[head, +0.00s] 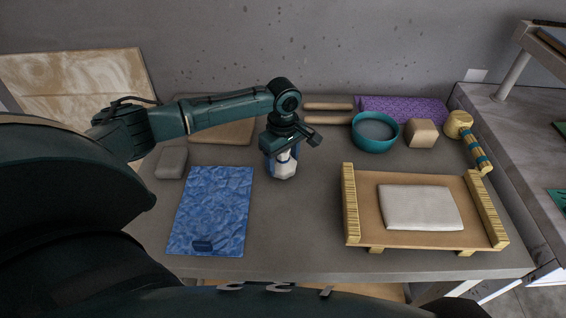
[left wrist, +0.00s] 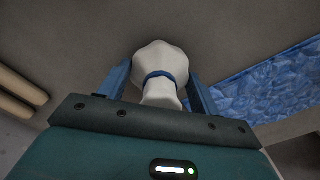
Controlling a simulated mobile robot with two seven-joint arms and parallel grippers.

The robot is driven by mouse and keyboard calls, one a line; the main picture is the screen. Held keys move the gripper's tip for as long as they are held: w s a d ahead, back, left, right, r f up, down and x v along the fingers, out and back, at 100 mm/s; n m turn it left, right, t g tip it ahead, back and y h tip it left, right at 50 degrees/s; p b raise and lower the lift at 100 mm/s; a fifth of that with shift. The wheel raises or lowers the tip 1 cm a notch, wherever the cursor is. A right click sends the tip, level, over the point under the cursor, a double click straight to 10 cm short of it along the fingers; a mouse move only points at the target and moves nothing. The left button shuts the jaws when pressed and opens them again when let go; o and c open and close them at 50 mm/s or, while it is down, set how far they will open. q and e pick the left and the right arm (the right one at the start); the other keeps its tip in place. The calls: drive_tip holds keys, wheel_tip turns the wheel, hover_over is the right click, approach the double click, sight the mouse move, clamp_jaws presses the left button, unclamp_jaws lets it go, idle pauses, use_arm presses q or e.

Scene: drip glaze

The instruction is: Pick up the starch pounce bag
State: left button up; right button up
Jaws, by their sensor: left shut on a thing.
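The starch pounce bag (head: 285,168) is a small white pouch, seen in the head view near the middle of the table. In the left wrist view the bag (left wrist: 158,62) shows a rounded body and a neck tied with a blue band. My left gripper (head: 284,153) comes down from above and is shut on the bag, with one blue finger on each side of it. The bag is upright, with its rounded body below the fingers. I cannot tell whether its bottom touches the table. My right gripper is not in view.
A blue textured mat (head: 212,208) lies left of the bag. A wooden board with a white slab (head: 420,207) lies to the right. A teal bowl (head: 375,145), a tan block (head: 421,133), a gold-headed tool (head: 460,124) and wooden rollers (head: 328,120) stand behind. A grey block (head: 171,162) lies left.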

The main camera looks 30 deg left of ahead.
use_arm(q)
wheel_tip(320, 180, up, 10)
drive_tip(key=shift+r, duration=0.1)
idle(0.5)
